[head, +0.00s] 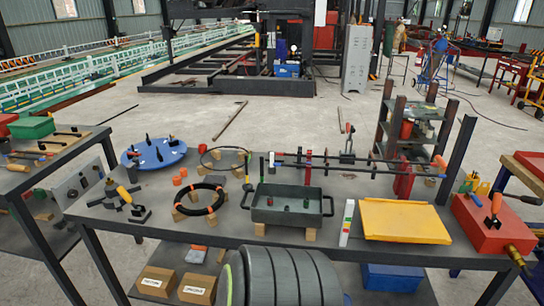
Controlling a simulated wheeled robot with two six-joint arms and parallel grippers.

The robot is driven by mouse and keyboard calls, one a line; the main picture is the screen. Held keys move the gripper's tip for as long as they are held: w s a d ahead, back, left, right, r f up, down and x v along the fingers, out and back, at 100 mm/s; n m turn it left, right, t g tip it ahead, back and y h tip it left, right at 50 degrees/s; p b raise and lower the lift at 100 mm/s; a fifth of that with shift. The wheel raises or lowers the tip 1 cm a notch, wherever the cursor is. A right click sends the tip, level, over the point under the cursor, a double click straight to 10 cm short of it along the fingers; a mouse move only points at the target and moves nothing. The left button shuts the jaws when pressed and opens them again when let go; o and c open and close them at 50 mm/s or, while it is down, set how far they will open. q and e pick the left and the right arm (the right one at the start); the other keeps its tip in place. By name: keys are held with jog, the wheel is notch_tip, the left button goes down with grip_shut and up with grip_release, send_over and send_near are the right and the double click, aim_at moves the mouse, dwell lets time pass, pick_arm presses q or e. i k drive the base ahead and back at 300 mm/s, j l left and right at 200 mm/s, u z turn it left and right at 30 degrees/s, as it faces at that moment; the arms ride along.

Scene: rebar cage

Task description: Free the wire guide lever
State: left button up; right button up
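No part is marked as the wire guide lever, and I cannot tell which one it is. A small upright lever with a red tip (348,141) stands at the back of the dark workbench (330,239). Beside it, a long horizontal rod (375,168) carries several coloured collars and has an orange-red end piece (439,163) at the right. A red box (490,230) at the bench's right end has an orange-handled lever (495,205) on top. Whether any lever is jammed is too small to see. Neither of my grippers is in view.
The bench holds a dark green tray (288,216), a yellow panel (405,222), a black wire coil (199,200), a blue disc (155,153) and loose tools (125,198). A dark rack (414,125) rises at the back right.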

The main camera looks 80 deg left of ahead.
aim_at(121, 189)
jog(key=u, duration=3.65)
